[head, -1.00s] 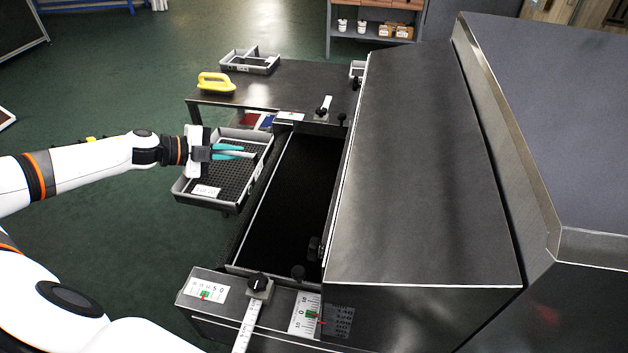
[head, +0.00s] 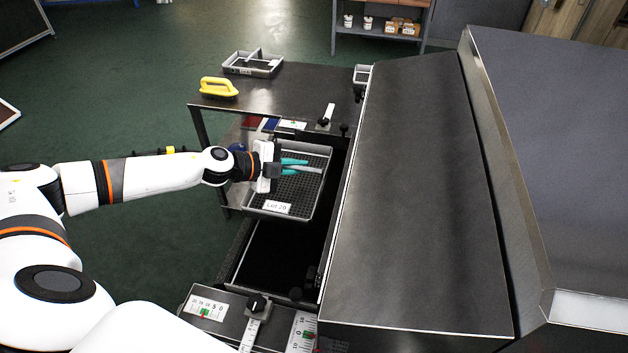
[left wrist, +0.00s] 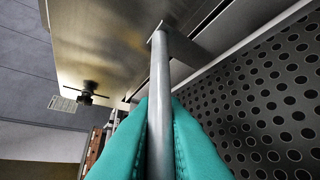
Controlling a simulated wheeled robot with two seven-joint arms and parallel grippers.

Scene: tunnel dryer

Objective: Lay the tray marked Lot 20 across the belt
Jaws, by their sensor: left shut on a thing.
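The tray marked Lot 20 (head: 277,208) is a grey rimmed tray with a dark perforated floor. In the head view it is over the far part of the dark belt (head: 272,255); I cannot tell whether it touches the belt. My left gripper (head: 307,166), with teal fingers, is shut on a bar of the tray. The left wrist view shows the fingers around this grey bar (left wrist: 158,95), with the perforated floor (left wrist: 270,100) on the right. My right gripper is not in view.
The dryer housing (head: 420,200) stands right of the belt.

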